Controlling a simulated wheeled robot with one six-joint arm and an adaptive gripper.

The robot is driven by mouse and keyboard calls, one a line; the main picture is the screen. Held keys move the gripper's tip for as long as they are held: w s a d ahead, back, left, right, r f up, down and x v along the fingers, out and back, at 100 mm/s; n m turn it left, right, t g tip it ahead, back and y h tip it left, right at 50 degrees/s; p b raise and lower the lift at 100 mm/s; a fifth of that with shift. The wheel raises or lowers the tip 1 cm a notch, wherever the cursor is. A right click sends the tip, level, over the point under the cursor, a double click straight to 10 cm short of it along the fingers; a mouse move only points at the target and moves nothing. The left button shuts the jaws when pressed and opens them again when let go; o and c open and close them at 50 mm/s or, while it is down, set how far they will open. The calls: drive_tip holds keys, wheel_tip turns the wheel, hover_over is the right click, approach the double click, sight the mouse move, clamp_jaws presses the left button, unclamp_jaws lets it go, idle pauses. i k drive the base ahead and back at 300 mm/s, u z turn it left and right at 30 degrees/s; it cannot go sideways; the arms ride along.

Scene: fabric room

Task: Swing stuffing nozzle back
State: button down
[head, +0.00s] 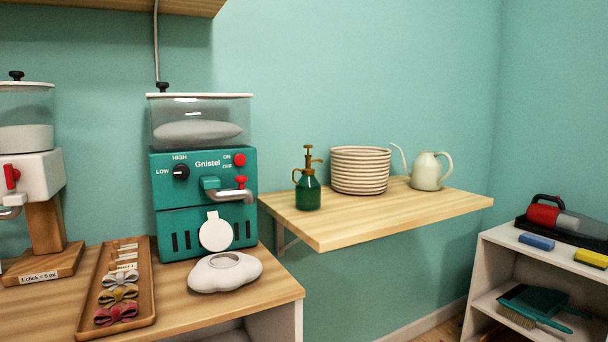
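A teal stuffing machine (206,165) labelled Gnistel stands on the wooden counter at the left. Its metal nozzle (234,196) sticks out from the front, under the red switches, and points to the right. A clear hopper (200,121) with pale filling sits on top. A white round disc (215,232) with a small tab is at the machine's lower front. A soft white piece (226,273) with a round opening lies on the counter in front. My gripper is not in view.
A wooden tray (150,303) with several bows lies left of the machine. A white dispenser (30,178) is further left. A wall shelf (400,212) at the right holds a green spray bottle (308,190), a ribbed pot (360,171) and a watering can (428,172).

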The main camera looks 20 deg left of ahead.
sight(241, 193)
drive_tip(key=z, duration=0.6)
drive_tip(key=i, duration=0.2)
drive_tip(key=u, duration=1.6)
